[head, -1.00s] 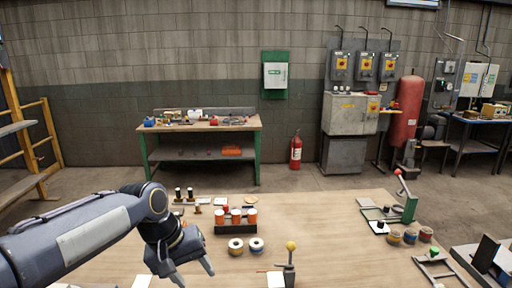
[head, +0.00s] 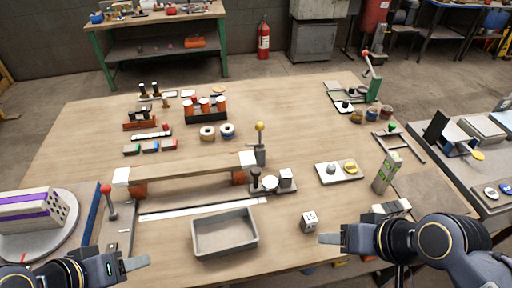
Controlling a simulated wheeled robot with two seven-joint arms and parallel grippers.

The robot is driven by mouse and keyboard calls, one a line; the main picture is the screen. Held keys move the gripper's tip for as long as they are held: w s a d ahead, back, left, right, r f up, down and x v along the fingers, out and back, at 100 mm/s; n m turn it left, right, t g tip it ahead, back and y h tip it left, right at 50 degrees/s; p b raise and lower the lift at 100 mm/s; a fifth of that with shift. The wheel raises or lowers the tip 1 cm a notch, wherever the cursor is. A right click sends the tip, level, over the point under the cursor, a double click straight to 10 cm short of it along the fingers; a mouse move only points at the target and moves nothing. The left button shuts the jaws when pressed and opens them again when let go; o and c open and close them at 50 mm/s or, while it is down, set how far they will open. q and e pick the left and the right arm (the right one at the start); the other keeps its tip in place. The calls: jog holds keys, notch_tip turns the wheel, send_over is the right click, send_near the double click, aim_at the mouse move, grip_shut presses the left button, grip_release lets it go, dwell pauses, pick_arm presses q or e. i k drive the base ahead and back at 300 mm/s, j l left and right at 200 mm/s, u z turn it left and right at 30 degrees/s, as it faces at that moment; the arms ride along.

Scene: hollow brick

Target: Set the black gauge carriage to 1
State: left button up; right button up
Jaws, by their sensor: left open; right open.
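No part is clearly marked as the black gauge carriage. A black upright piece (head: 256,177) stands on a small grey base (head: 275,190), beside a round white disc and a white block, in the middle of the table. It may be the carriage, but I cannot tell. No scale figures are readable. My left gripper (head: 136,264) is open and empty at the bottom left, in front of the red-knobbed lever. My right gripper (head: 325,238) is open and empty at the lower right, just in front of a small white die-like cube (head: 309,222). Both grippers are apart from the black piece.
A grey tray (head: 225,252) lies front centre, with a long white strip (head: 205,207) and a raised wooden beam (head: 190,171) behind it. A yellow-knobbed lever (head: 260,145) and red-knobbed lever (head: 109,203) stand up as obstacles. The table's back middle (head: 280,105) is clear.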

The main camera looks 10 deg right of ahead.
aim_at(270, 183)
jog(key=l+u, duration=0.2)
jog(key=u, duration=0.2)
jog(key=l+u, duration=0.15)
jog(key=u, duration=0.2)
jog(key=l+u, duration=0.2)
jog(key=u, duration=0.2)
